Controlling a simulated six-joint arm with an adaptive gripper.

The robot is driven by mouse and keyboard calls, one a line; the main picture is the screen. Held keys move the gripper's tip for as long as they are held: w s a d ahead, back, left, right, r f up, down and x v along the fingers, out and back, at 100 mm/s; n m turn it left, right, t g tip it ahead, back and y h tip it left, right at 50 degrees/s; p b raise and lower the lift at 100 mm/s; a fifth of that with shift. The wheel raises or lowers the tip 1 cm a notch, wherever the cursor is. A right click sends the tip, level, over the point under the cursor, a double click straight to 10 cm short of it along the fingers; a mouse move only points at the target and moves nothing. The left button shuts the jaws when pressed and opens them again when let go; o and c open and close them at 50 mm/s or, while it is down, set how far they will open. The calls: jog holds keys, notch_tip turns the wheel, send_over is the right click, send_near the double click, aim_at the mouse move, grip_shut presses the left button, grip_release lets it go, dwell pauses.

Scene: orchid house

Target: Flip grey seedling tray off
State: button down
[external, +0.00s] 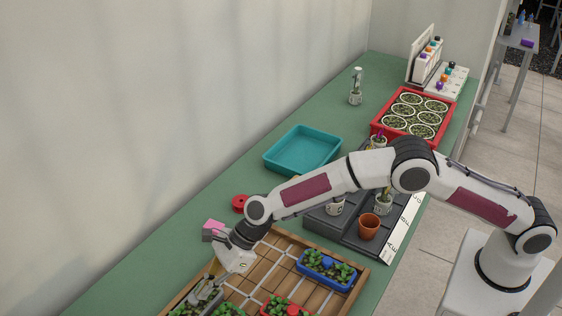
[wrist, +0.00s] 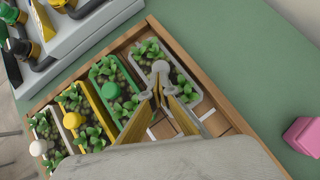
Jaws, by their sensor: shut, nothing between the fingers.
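The grey seedling tray (wrist: 195,90) sits at the end of a row of trays in the wooden frame. It holds small green plants and a round grey knob (wrist: 161,66) that stands up among them. My gripper (wrist: 160,88) is shut and empty, its fingertips meeting right at the knob in the wrist view. I cannot tell whether they touch it. In the external view my gripper (external: 208,286) points down at the grey tray near the bottom edge, and the arm and picture edge hide part of that tray.
A green tray (wrist: 123,108) with a green knob stands beside the grey one, then yellow and white trays. The wooden frame (wrist: 218,128) also holds a blue tray (external: 325,279) and a red tray (external: 276,312). A pink block (external: 213,226) lies near the frame.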

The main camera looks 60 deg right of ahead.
jog(key=shift+a, duration=1.1)
jog(key=shift+d, duration=0.2)
jog(key=shift+s+d+r, duration=0.15)
jog(key=shift+s+d, duration=0.3)
jog(key=shift+d, duration=0.4)
jog(key=shift+s+d+r, duration=0.15)
jog(key=shift+s+d, duration=0.3)
jog(key=shift+d, duration=0.35)
jog(key=v, duration=1)
jog(key=shift+a, duration=0.1)
